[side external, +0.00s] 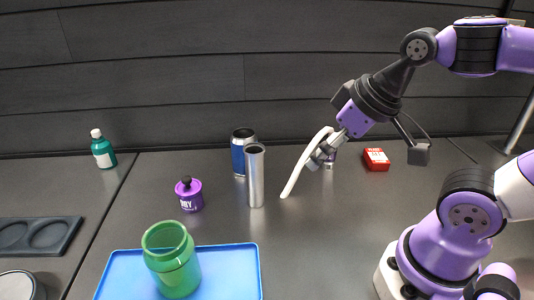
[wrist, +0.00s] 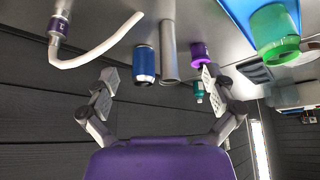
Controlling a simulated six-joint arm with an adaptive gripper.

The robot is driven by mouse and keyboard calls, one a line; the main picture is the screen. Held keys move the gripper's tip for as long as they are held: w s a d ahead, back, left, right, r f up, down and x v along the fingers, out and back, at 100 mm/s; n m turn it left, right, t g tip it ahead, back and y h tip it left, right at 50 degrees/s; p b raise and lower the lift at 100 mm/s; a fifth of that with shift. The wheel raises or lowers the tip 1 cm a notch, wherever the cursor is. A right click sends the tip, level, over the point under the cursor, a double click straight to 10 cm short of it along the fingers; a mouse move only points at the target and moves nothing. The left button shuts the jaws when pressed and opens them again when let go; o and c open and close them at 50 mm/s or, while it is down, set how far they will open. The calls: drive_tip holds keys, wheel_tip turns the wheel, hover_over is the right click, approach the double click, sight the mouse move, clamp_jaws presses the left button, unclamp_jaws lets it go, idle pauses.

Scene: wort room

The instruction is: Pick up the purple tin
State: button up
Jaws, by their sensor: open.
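The purple tin (side external: 190,195) stands upright on the dark table, with a black knob on top and pale lettering on its side. In the wrist view the purple tin (wrist: 199,50) shows right of centre, just beyond the tip of the right finger, which may cover a little of it. My gripper (side external: 321,154) is open and above the table, well to the right of the tin in the side view. In the wrist view the fingers of my gripper (wrist: 158,75) are spread with nothing between them.
A steel cylinder (side external: 255,178) and a blue can (side external: 239,158) stand between tin and gripper. A white curved tube (side external: 304,165) is beside my gripper. A green jar (side external: 172,262) is on a blue tray (side external: 232,262) in front. A red box (side external: 376,159) and teal bottle (side external: 103,152) stand farther back.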

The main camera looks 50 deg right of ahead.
drive_tip(key=n+g+y, duration=0.1)
drive_tip(key=n, duration=0.2)
approach(190, 188)
drive_tip(key=f, duration=0.1)
drive_tip(key=x, duration=0.5)
drive_tip(key=shift+d, duration=0.1)
drive_tip(key=x, duration=0.5)
drive_tip(key=shift+w+f, duration=0.3)
drive_tip(key=c, duration=1.4)
